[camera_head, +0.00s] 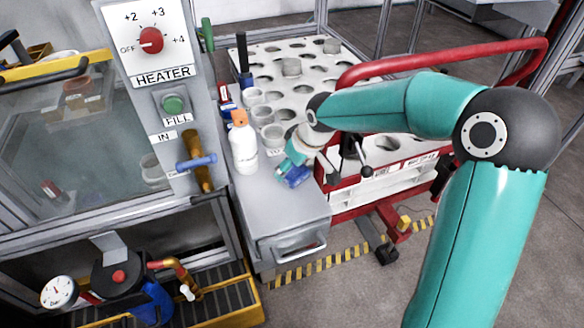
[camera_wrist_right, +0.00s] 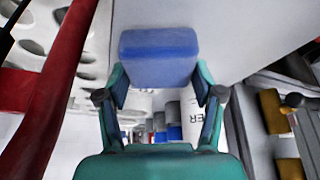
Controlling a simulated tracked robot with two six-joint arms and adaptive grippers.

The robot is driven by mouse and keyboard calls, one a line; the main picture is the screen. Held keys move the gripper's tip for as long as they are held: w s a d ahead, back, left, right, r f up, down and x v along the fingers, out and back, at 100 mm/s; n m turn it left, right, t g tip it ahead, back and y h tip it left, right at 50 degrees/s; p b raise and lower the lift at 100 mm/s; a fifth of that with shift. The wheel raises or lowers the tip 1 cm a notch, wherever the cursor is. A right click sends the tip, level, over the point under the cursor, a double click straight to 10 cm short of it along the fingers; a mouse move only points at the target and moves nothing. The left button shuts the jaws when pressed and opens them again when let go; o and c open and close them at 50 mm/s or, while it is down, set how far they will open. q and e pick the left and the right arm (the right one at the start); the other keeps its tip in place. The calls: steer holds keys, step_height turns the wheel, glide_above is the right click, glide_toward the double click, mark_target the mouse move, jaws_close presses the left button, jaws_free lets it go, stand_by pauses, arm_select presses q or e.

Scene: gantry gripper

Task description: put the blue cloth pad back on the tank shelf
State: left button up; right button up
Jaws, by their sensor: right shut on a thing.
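The blue cloth pad (camera_head: 294,177) is held in my right gripper (camera_head: 288,165) over the grey shelf top (camera_head: 262,208) beside the tank. In the right wrist view the pad (camera_wrist_right: 160,58) is a smooth blue block, pinched between the two fingertips (camera_wrist_right: 160,85). In the head view the gripper and wrist partly cover it. I cannot tell whether the pad touches the shelf top. The glass-fronted tank (camera_head: 85,150) stands to the left. My left gripper is not in view.
A white bottle with an orange cap (camera_head: 243,142) stands close left of the pad. Several cups (camera_head: 262,115) stand behind it. A red-railed cart (camera_head: 350,200) with a perforated white top is on the right. The shelf's front part is bare, above a drawer handle (camera_head: 300,245).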

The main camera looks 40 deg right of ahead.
steer(key=o, duration=1)
steer(key=shift+f, duration=0.15)
steer(key=p+v, duration=0.3)
steer(key=v, duration=0.9)
